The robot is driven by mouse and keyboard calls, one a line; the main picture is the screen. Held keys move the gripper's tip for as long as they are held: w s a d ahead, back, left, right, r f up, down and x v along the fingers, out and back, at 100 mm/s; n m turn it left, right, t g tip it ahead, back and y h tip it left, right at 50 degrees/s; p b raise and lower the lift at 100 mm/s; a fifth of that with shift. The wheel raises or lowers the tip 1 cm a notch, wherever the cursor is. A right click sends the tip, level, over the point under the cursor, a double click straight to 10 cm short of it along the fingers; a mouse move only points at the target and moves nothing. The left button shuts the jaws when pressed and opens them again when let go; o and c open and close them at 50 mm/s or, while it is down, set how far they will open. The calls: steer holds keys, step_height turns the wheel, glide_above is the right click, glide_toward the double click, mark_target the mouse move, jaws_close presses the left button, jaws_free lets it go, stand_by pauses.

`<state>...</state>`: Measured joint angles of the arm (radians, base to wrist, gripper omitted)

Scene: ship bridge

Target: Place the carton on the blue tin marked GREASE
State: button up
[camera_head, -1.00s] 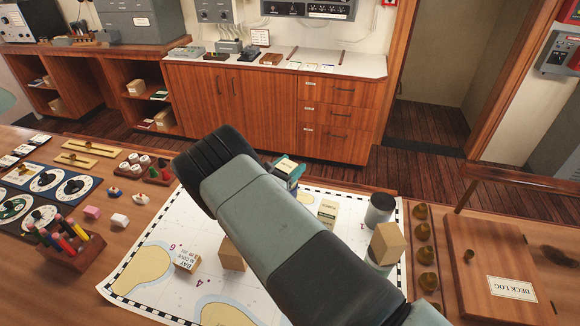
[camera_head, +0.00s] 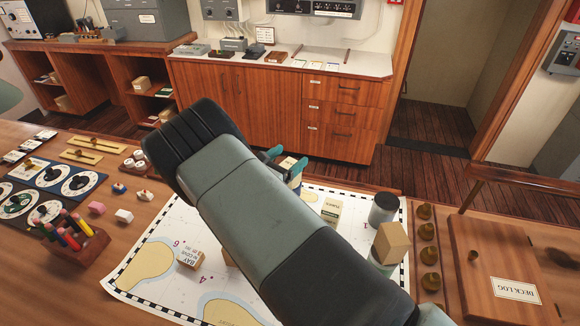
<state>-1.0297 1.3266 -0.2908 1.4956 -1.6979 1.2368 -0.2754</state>
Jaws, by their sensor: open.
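My gripper (camera_head: 285,160) is at the far edge of the chart, partly behind my own arm, its teal fingers apart. A small pale carton (camera_head: 288,163) shows between the fingers. Directly below the carton is a dark blue thing (camera_head: 296,182), which looks like the blue tin; its marking cannot be read. The carton seems to rest on it, but my arm hides most of the contact.
Right of the gripper stand a cream carton (camera_head: 331,209), a dark-topped grey can (camera_head: 383,208) and a brown box (camera_head: 392,242) on another tin. A lettered block (camera_head: 190,258) is on the chart (camera_head: 140,283). Brass weights (camera_head: 429,257) and a deck log box (camera_head: 500,260) are at right.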

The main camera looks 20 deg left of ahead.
steer(key=shift+r, duration=1.35)
steer(key=s+d+r+m+g+h, duration=0.25)
steer(key=d+r+m+g, duration=0.35)
steer(key=d+r+m, duration=0.45)
steer(key=s+d+r+m+g+h, duration=0.1)
steer(key=s+d+r+m+g, duration=0.45)
steer(key=d, duration=0.75)
steer(key=s+d+r+m+y, duration=0.2)
steer(key=s+r+m+y, duration=0.3)
steer(key=s, duration=0.7)
steer(key=s+d+r+m+y, duration=0.3)
steer(key=s+r+m+y, duration=0.2)
steer(key=s, duration=0.8)
step_height(320, 180, up, 3)
steer(key=m, duration=0.5)
steer(key=shift+s+d+r, duration=0.15)
steer(key=shift+d+r, duration=0.05)
steer(key=shift+d, duration=0.05)
